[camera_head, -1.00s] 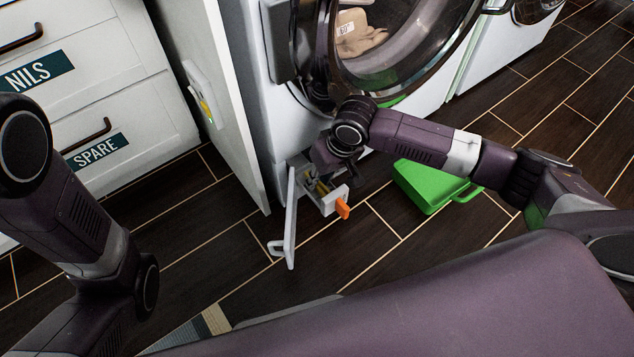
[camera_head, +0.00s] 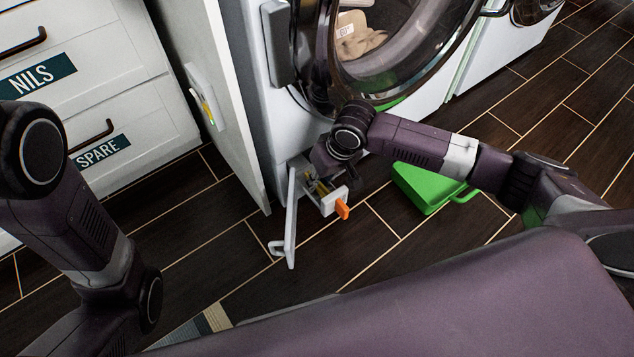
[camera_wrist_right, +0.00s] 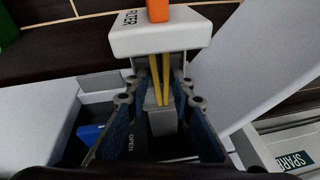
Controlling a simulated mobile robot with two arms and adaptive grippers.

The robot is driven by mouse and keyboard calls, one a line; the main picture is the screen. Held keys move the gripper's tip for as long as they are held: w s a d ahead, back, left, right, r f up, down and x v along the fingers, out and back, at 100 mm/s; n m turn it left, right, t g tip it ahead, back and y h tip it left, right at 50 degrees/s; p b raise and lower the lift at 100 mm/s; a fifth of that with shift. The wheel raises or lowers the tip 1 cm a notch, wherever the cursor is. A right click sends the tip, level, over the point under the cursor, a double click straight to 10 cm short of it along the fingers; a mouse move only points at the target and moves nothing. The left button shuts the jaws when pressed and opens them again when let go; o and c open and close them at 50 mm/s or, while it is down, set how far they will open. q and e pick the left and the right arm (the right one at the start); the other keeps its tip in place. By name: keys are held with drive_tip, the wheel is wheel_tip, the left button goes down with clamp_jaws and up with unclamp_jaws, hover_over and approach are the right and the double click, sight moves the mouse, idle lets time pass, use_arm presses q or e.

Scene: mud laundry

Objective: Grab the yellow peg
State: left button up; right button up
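Two thin yellow bars (camera_wrist_right: 155,78), the only peg-like yellow parts by my right gripper, run from a white block marked FILTER (camera_wrist_right: 160,36) with an orange tab (camera_wrist_right: 158,10). In the head view, the yellow part (camera_head: 319,188) shows small behind the white block (camera_head: 334,202), low at the washer's front. My right gripper (camera_wrist_right: 160,92) is open, its blue-padded fingers on either side of the bars; contact is not clear. In the head view, my right gripper (camera_head: 328,174) is partly hidden by its wrist. My left arm is at the left, its gripper out of view.
An open white flap (camera_head: 290,225) stands just left of the filter. A green container (camera_head: 428,188) lies on the dark floor to the right. The washer's round door (camera_head: 325,60) hangs open above. A white panel (camera_head: 225,120) and drawers (camera_head: 90,90) stand left.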

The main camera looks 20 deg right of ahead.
drive_tip(key=c, duration=0.5)
idle(0.4)
